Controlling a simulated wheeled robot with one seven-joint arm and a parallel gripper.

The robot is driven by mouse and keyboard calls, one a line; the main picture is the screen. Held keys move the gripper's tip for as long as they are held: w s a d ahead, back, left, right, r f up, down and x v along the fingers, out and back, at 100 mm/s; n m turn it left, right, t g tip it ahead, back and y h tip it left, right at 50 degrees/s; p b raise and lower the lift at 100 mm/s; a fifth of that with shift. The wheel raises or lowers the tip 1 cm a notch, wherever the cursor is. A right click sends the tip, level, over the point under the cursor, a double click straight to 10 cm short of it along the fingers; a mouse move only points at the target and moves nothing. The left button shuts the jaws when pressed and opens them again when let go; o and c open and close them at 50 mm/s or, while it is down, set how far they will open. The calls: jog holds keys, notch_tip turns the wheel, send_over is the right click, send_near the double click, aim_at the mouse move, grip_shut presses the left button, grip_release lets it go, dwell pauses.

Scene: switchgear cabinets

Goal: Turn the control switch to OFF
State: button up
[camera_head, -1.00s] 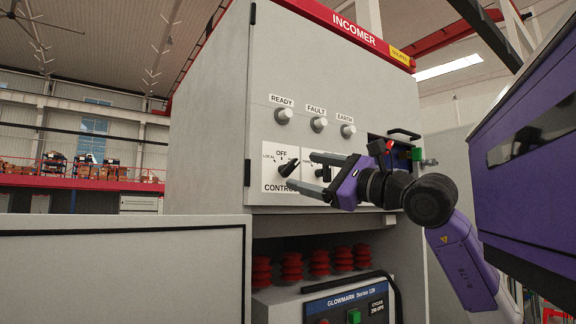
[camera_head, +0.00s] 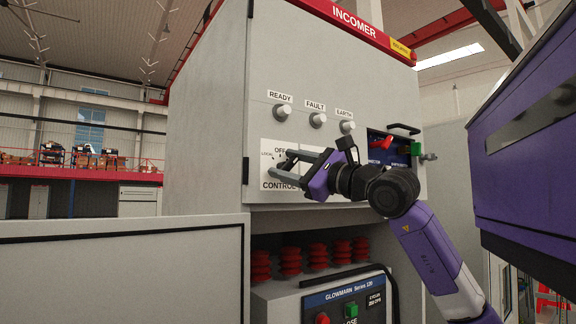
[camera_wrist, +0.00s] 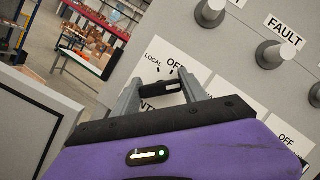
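The control switch is a black knob on a white plate marked CONTROL (camera_head: 270,155), low on the cabinet's grey panel. OFF is printed above it and LOCAL to its left. In the head view the fingers partly hide the knob. In the wrist view the black knob (camera_wrist: 172,87) with a light mark lies between my fingertips, apart from the left one; contact with the right one is unclear. My gripper (camera_head: 277,165) is open, its two grey fingers either side of the knob, close to the panel. It also shows in the wrist view (camera_wrist: 162,88).
READY (camera_head: 281,111), FAULT (camera_head: 317,120) and EARTH (camera_head: 346,127) indicators protrude above. A second white plate marked OFF (camera_wrist: 278,135) is right of the switch. An open grey door (camera_head: 120,275) stands lower left. A purple body (camera_head: 530,150) fills the right.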

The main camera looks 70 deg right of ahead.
jog(key=c, duration=0.3)
jog(key=shift+f+n+b, duration=0.1)
jog(key=shift+n+b, duration=0.25)
jog(key=shift+n, duration=0.05)
jog(key=shift+n+y+b, duration=0.6)
jog(key=shift+n, duration=0.6)
jog(key=n+g, duration=0.1)
jog(key=n, duration=0.2)
jog(key=shift+n+y+b, duration=0.3)
jog(key=shift+y+b, duration=0.1)
jog(key=shift+a+n+g+y, duration=0.1)
jog(key=shift+n+g+y, duration=0.2)
jog(key=shift+n+g, duration=0.8)
jog(key=shift+n+t, duration=0.3)
jog(key=shift+n, duration=0.1)
